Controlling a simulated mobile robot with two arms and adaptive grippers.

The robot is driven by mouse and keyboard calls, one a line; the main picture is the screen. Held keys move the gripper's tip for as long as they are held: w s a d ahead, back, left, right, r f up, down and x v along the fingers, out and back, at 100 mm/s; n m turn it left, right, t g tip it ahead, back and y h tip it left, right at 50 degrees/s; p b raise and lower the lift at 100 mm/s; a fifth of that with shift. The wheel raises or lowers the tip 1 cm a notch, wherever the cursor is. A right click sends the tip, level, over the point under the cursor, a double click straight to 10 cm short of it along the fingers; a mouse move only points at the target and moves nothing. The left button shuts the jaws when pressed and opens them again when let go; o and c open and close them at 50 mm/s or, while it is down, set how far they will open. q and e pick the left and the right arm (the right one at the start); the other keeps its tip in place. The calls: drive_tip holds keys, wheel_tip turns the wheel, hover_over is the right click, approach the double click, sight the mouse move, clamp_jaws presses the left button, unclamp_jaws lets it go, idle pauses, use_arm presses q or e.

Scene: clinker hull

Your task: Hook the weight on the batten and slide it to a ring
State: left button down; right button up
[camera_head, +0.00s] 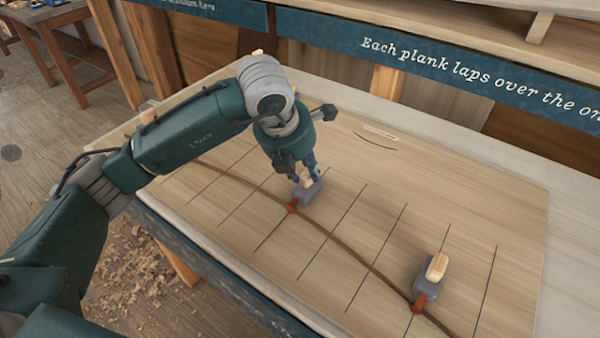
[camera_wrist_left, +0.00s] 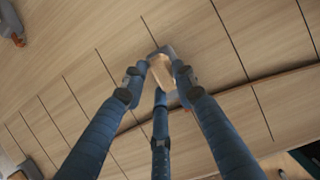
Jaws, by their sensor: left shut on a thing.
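My left gripper (camera_head: 307,172) is shut on the wooden grip of a grey weight (camera_head: 311,193) at the middle of the board. The weight's red hook tip (camera_head: 292,207) is at the brown batten (camera_head: 345,247); I cannot tell whether it touches. In the left wrist view the fingers (camera_wrist_left: 165,80) close around the pale grip of this weight (camera_wrist_left: 170,96), and the batten (camera_wrist_left: 270,76) runs past it. A second grey weight (camera_head: 424,275) with a wooden grip stands at the right, its red tip at the batten. I cannot make out a ring. My right gripper is not in view.
The pale wooden board (camera_head: 480,190) carries several thin dark cross lines. A small white strip (camera_head: 381,134) and a short dark curve lie near its far edge. A blue lettered sign (camera_head: 450,60) stands behind. Shavings (camera_head: 135,285) cover the floor at the left.

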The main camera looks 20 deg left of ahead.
use_arm(q)
drive_tip(key=shift+w+b, duration=0.1)
drive_tip(key=shift+b, duration=0.6)
idle(1.6)
drive_tip(key=c, duration=1.3)
unclamp_jaws()
drive_tip(key=shift+f, duration=0.15)
drive_tip(key=v, duration=1.2)
wheel_tip(320, 180, up, 7)
drive_tip(key=p, duration=0.4)
hover_over(292, 199)
